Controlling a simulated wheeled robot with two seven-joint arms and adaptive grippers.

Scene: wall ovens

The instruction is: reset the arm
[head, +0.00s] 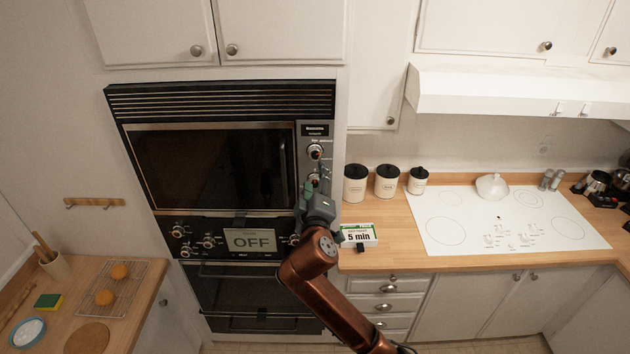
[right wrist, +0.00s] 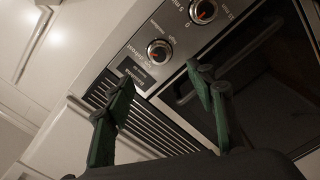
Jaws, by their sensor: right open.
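My right arm reaches up from the bottom of the head view, and its gripper (head: 316,184) is in front of the control panel (head: 317,160) at the right side of the upper wall oven (head: 215,168). In the right wrist view the gripper (right wrist: 158,82) has its two green fingers spread wide with nothing between them. Beyond them are the panel's round knobs, one upper knob (right wrist: 160,52) and another (right wrist: 204,11). Whether a fingertip touches the panel cannot be told. The gripper hides part of the lower panel. My left gripper is not in view.
A lower oven (head: 250,285) sits below the display reading OFF (head: 250,240). A cooling rack (head: 118,290) stands on the left counter.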

